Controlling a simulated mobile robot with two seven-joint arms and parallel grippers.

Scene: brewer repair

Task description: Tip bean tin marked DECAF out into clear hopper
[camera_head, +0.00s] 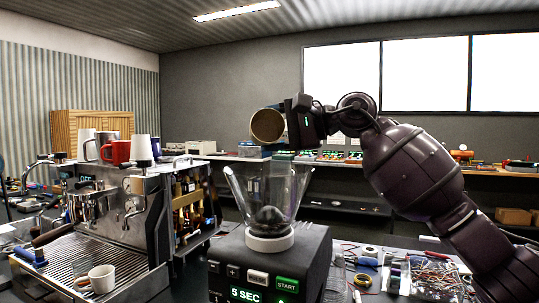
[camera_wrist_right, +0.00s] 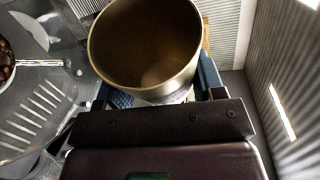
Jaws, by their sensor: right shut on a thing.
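My right gripper (camera_head: 290,119) is shut on a brass-coloured tin (camera_head: 267,126), held in the air above the hopper. The tin lies tipped on its side, its open mouth turned toward the left and the camera. In the right wrist view the tin (camera_wrist_right: 146,45) shows its bare inner wall and no beans. Its marking cannot be seen. The clear hopper (camera_head: 292,190) flares upward from a white collar on the grinder (camera_head: 258,276). A dark heap (camera_head: 268,217) sits low inside it. Brown beans (camera_wrist_right: 5,62) show at the left edge of the wrist view. My left gripper is not in view.
An espresso machine (camera_head: 140,225) with cups on top stands at left, a white cup (camera_head: 102,278) on its drip tray. Tools and a parts tray (camera_head: 435,275) lie on the bench at right, below my right arm. The air around the tin is clear.

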